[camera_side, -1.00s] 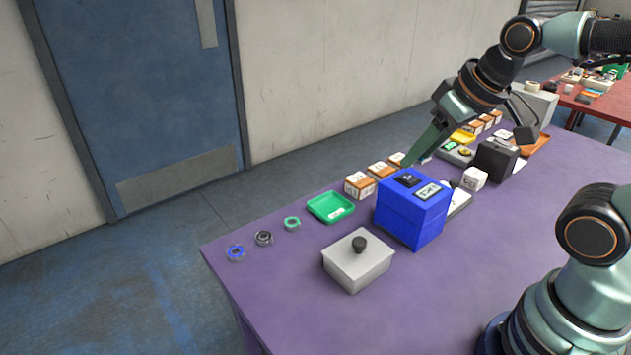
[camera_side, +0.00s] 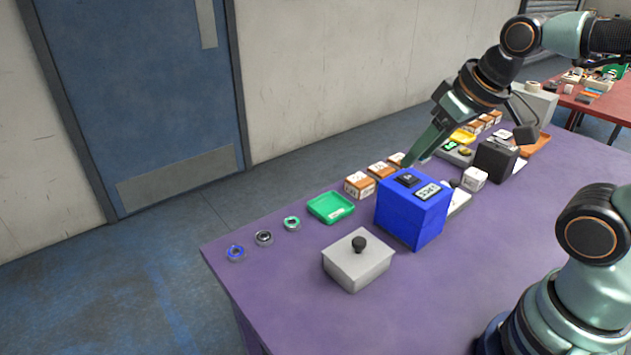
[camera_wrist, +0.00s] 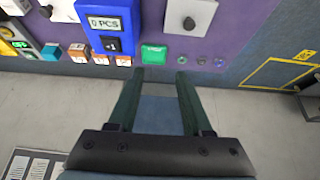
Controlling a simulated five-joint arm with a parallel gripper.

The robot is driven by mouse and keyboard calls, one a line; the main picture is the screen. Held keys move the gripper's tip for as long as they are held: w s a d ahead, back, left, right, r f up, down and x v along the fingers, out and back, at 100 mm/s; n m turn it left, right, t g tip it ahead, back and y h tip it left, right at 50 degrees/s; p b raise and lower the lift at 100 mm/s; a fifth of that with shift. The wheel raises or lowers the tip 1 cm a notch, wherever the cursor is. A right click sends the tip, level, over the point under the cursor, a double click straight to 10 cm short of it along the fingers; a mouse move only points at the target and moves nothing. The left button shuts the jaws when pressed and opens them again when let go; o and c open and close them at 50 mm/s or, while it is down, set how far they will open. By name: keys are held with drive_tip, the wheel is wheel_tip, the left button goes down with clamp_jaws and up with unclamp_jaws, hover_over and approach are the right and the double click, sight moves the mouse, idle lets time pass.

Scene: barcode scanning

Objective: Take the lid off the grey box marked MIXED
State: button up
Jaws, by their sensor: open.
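The grey box (camera_side: 365,279) stands at the near left of the purple table. Its grey lid (camera_side: 342,257) is on, with a black knob (camera_side: 359,243) in the middle. No MIXED marking is readable on it. In the wrist view the lid (camera_wrist: 201,17) and knob (camera_wrist: 189,23) show at the top, cut by the frame edge. My gripper (camera_side: 411,161) is above and behind the blue box, away from the grey box. In the wrist view my gripper (camera_wrist: 158,76) has its two fingers apart with nothing between them.
A blue box with a display (camera_side: 408,220) stands right of the grey box. A green tray (camera_side: 331,207) and several small rings (camera_side: 264,238) lie behind it. Labelled brown boxes (camera_side: 360,185) line the far edge. The table in front of the blue box is clear.

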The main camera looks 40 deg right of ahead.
drive_tip(key=shift+o, duration=0.3)
drive_tip(key=o, duration=0.3)
drive_tip(key=n+g, duration=0.6)
drive_tip(key=n, duration=0.7)
hover_over(360, 240)
wheel_tip(360, 240, down, 7)
drive_tip(key=shift+n, duration=0.3)
drive_tip(key=f, duration=0.6)
drive_tip(key=shift+a, duration=0.4)
drive_tip(key=shift+d+f, duration=0.2)
drive_tip(key=shift+f, duration=1.2)
drive_tip(key=shift+d+f, duration=0.15)
drive_tip(key=shift+f, duration=1.2)
